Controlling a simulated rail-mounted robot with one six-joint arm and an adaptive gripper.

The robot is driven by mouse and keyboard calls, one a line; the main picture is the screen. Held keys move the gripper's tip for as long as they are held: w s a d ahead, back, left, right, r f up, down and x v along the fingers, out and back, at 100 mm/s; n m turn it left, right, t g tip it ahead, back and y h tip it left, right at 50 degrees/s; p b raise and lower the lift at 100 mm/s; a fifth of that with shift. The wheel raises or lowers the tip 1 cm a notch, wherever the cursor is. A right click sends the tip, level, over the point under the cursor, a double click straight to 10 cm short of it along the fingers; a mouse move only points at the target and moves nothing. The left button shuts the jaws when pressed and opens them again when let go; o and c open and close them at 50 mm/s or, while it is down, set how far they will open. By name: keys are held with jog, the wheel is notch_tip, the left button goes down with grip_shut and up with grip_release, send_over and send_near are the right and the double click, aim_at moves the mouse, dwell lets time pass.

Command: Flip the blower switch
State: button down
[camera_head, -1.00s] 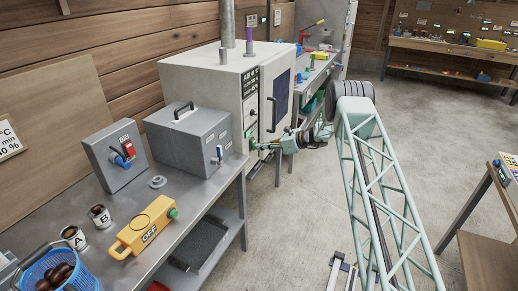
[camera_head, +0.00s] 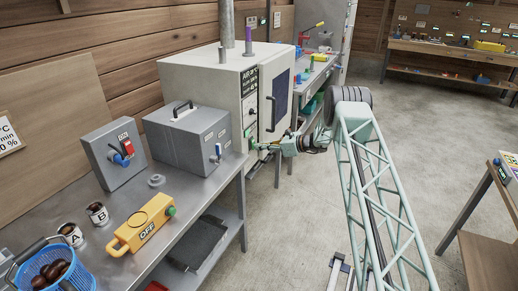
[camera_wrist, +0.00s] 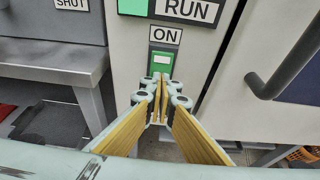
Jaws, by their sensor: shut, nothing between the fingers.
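A green switch (camera_wrist: 161,63) sits under an ON label (camera_wrist: 165,35) on the pale front of the cabinet, in the wrist view. Above it are a RUN label (camera_wrist: 192,9) and a lit green patch (camera_wrist: 133,6). No blower label is readable. My gripper (camera_wrist: 161,82) is shut and empty, with its fingertips just below the switch in the picture and partly covering its lower end. I cannot tell whether they touch it. In the head view my gripper (camera_head: 256,146) is at the lower front of the white cabinet (camera_head: 208,84).
The cabinet door handle (camera_wrist: 284,72) sticks out to the right of my gripper. The bench (camera_head: 187,217) on the left holds a grey switch box (camera_head: 104,163), a grey case (camera_head: 181,138), a yellow OFF box (camera_head: 145,225) and a blue basket (camera_head: 35,272). Open floor (camera_head: 430,150) lies right.

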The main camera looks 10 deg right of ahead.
jog(key=shift+w+a+r, duration=0.1)
jog(key=shift+a+r, duration=0.05)
jog(key=shift+r, duration=0.3)
jog(key=shift+w+a+r, duration=0.1)
jog(key=shift+a+r, duration=0.05)
jog(key=shift+r, duration=0.35)
jog(key=shift+s, duration=0.2)
jog(key=p+v, duration=0.1)
jog(key=v, duration=1.3)
jog(key=shift+w+p, duration=0.15)
jog(key=shift+p, duration=0.15)
jog(key=shift+d+n, duration=0.1)
jog(key=shift+n, duration=0.2)
